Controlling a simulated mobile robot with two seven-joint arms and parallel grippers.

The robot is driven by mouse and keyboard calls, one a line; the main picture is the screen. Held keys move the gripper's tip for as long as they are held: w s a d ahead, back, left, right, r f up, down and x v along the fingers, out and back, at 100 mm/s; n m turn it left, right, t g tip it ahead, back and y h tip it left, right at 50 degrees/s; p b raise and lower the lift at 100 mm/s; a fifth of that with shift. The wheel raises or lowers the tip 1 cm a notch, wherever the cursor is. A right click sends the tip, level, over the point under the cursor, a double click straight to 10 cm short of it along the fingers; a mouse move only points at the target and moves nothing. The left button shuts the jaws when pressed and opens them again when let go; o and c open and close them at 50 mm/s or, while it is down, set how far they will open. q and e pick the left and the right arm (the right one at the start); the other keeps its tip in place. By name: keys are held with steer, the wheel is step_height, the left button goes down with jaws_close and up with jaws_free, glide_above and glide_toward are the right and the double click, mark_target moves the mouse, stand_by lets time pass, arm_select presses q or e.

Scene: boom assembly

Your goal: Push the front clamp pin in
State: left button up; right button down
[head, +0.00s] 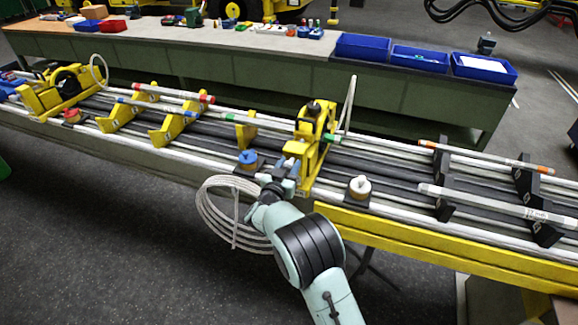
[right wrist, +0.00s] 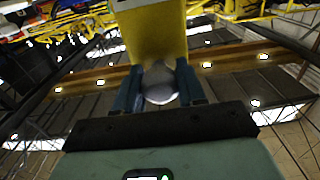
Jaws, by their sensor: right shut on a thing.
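The yellow clamp (head: 314,145) stands on the long boom assembly right of the middle of the head view. My right gripper (head: 289,167) is at its near side, low down. In the right wrist view, the two blue fingers are shut on a round silver pin (right wrist: 160,88), one on each side. The yellow clamp body (right wrist: 155,35) is just beyond the fingertips. How deep the pin sits in the clamp is hidden. My left gripper is not in view.
A second yellow clamp (head: 62,90) stands at the far left. A blue-topped knob (head: 247,158) and a white-topped knob (head: 359,186) flank the gripper. A coiled pale hose (head: 222,212) hangs close to my right arm. Blue bins (head: 362,46) are on the back bench.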

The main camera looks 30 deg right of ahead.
steer(key=shift+d+r, duration=0.1)
steer(key=shift+d, duration=0.05)
steer(key=c, duration=1.1)
jaws_free()
steer(key=o, duration=0.4)
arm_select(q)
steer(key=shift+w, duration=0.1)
arm_select(e)
steer(key=shift+o, duration=0.2)
steer(key=shift+w, duration=0.1)
steer(key=shift+s+a, duration=0.3)
steer(key=shift+a, duration=0.2)
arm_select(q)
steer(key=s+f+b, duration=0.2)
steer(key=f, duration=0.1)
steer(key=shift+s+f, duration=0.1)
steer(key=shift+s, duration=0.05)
arm_select(e)
steer(key=v, duration=1.2)
